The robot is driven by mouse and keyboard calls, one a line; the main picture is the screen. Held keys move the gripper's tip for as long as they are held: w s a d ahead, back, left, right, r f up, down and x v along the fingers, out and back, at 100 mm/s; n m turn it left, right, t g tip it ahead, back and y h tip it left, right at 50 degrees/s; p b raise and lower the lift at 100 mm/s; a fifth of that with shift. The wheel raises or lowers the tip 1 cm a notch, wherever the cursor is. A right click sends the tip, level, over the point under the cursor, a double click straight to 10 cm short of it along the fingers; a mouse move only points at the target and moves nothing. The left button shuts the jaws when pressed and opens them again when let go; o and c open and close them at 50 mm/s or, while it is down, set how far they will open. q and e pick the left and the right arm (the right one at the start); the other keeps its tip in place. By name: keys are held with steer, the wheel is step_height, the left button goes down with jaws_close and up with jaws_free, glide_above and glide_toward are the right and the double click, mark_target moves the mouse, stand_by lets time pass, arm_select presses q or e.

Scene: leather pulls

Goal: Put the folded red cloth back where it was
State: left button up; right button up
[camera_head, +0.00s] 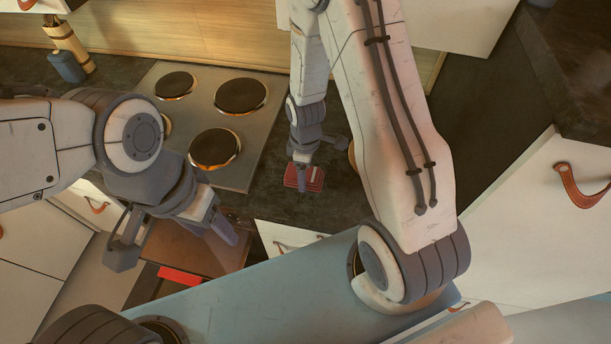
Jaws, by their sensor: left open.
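A folded red cloth (304,178) with pale lines lies on the dark countertop (268,207), right of the stove. My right gripper (316,153) is just above and behind it, at the end of the arm crossing the middle of the view. Its finger spacing is unclear, and I cannot tell whether it touches the cloth. My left gripper (173,243) is open and empty, its fingers wide apart, in front of the stove. A bright red flat strip (180,275) shows below it by a brown panel; I cannot tell what it is.
A stove (190,119) with several dark round burners is set in the counter. A blue-grey container (67,67) stands at the back left. White cabinet fronts (515,232) with leather pulls (578,186) are at the right. My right arm hides part of the counter.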

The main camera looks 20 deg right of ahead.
step_height(320, 180, down, 3)
steer(key=shift+r+p, duration=0.1)
steer(key=shift+p, duration=0.2)
steer(key=shift+f, duration=0.25)
steer(key=shift+f+b, duration=0.15)
steer(key=shift+b, duration=0.15)
steer(key=o, duration=1.2)
steer(key=shift+c, duration=0.2)
steer(key=shift+r, duration=0.2)
